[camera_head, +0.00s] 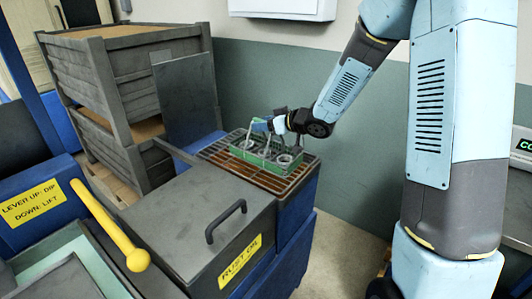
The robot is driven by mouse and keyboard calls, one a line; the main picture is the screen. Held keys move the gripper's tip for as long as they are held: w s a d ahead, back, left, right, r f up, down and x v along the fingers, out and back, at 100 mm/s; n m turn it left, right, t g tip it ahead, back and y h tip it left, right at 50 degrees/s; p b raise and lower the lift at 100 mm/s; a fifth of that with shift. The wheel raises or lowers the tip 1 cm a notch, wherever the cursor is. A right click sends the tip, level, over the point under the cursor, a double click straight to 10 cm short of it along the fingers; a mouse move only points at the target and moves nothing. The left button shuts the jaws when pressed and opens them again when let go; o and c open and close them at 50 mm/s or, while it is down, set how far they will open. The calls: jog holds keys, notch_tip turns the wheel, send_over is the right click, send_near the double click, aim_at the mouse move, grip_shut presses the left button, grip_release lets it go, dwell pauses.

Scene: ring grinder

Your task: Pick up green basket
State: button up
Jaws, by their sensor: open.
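The green basket (262,163) sits on a rusty grate (243,177) on top of a blue cabinet, near the middle of the view. It holds several metal rings, and a light upright handle rises from it. My gripper (264,127) is open and small in the view, at the top of the basket's handle. I cannot tell whether its fingers touch the handle or stand around it. The wrist partly covers the basket's far right side.
A grey lidded box marked "RUST OIL" (210,225) with a black handle stands in front of the grate. A yellow lever (108,226) is at the left. Stacked grey crates (135,100) stand behind. A wall is close behind the grate.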

jog(key=c, duration=0.9)
jog(key=shift+s+f, duration=0.1)
grip_shut()
jog(key=shift+f, duration=0.1)
